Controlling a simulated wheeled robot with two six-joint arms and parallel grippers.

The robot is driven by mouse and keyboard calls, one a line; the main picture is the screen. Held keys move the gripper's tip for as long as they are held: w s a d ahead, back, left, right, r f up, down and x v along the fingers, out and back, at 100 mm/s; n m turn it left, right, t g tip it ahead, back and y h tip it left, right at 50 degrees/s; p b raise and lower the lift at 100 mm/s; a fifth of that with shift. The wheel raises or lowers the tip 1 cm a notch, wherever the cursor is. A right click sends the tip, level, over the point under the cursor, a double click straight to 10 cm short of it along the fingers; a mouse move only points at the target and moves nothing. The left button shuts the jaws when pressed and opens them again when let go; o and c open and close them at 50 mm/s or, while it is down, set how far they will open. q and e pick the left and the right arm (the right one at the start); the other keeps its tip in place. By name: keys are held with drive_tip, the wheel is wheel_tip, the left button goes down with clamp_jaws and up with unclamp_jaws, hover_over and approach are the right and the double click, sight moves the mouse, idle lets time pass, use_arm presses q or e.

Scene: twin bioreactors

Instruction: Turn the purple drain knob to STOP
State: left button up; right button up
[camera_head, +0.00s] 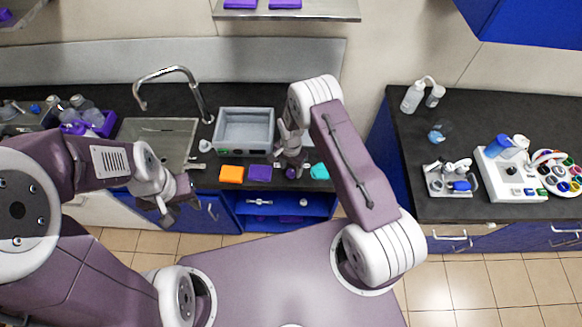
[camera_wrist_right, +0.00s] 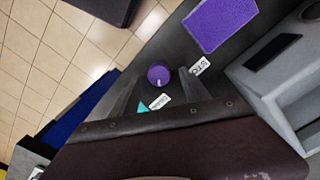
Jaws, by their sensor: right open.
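The purple drain knob (camera_wrist_right: 158,75) is a small round knob on the dark counter. A pale pointer mark on it faces the lower label (camera_wrist_right: 160,102), whose text I cannot read, not the STOP label (camera_wrist_right: 200,66) to its right. In the head view the knob (camera_head: 290,173) shows just below my right gripper (camera_head: 289,160). In the right wrist view the open right gripper (camera_wrist_right: 160,84) has one finger on each side of the knob; I cannot tell whether they touch it. My left gripper (camera_head: 174,202) hangs at the counter's front edge, away from the knob; its jaws are unclear.
A purple pad (camera_head: 258,172) and an orange pad (camera_head: 232,174) lie left of the knob, and a teal piece (camera_head: 319,171) lies right. A grey basin (camera_head: 245,112) stands behind. A sink with a tap (camera_head: 175,72) is further left.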

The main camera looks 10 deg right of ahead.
drive_tip(key=shift+s+a+f, duration=0.2)
drive_tip(key=shift+s+f, duration=0.1)
drive_tip(key=shift+f, duration=0.3)
drive_tip(key=shift+w+d+f, duration=0.1)
drive_tip(key=shift+w+f, duration=0.05)
drive_tip(key=shift+w, duration=0.05)
clamp_jaws()
use_arm(q)
drive_tip(key=shift+s+r, duration=0.2)
